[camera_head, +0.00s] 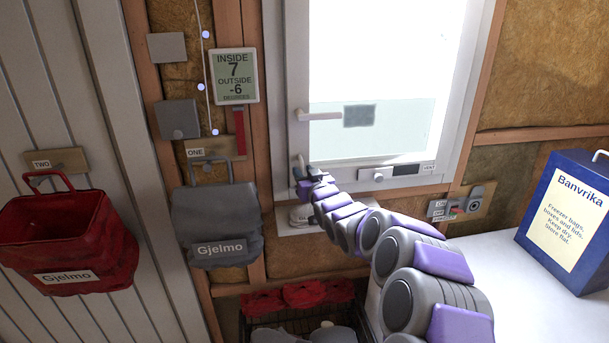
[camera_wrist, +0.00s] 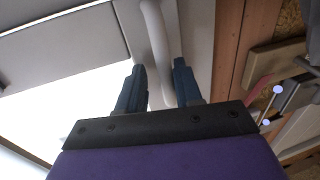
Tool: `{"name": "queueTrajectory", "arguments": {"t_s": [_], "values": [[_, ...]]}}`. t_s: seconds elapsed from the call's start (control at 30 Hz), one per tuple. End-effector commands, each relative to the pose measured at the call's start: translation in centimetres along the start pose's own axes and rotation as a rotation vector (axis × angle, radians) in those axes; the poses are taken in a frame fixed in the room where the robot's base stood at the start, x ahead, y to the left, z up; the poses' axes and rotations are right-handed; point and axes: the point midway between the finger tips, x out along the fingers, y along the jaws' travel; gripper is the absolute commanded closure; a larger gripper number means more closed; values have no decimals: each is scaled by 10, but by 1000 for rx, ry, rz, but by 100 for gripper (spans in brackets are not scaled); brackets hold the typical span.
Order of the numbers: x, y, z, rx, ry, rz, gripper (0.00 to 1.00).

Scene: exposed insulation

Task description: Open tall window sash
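The tall window (camera_head: 375,60) has a pale frame and bright glass in the head view. A horizontal lever handle (camera_head: 320,116) is on the left side of its sash. My gripper (camera_head: 303,168) is at the sash's lower left corner, below that lever. In the wrist view my gripper (camera_wrist: 159,82) is open. A white curved bar-like handle (camera_wrist: 155,40) runs between its two dark fingers, with small gaps showing on both sides. Whether either finger touches it, I cannot tell. My arm hides part of the sill in the head view.
A grey bag (camera_head: 215,215) and a red bag (camera_head: 70,240) hang at left. A display panel (camera_head: 236,75) is left of the window. A vent slider (camera_head: 400,171) is on the lower frame. A blue box (camera_head: 570,220) stands on the white worktop (camera_head: 520,290). A dark crate (camera_head: 300,322) is below.

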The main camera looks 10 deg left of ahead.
Motion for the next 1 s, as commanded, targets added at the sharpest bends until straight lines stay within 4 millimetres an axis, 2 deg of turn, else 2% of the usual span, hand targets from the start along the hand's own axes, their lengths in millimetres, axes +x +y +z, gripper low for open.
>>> {"name": "queueTrajectory", "arguments": {"t_s": [0.2,0.57,1.0], "values": [[0,0,1,0,-1,0,67],[-1,1,0,1,-1,-1,100],[-1,1,0,0,-1,-1,100]]}}
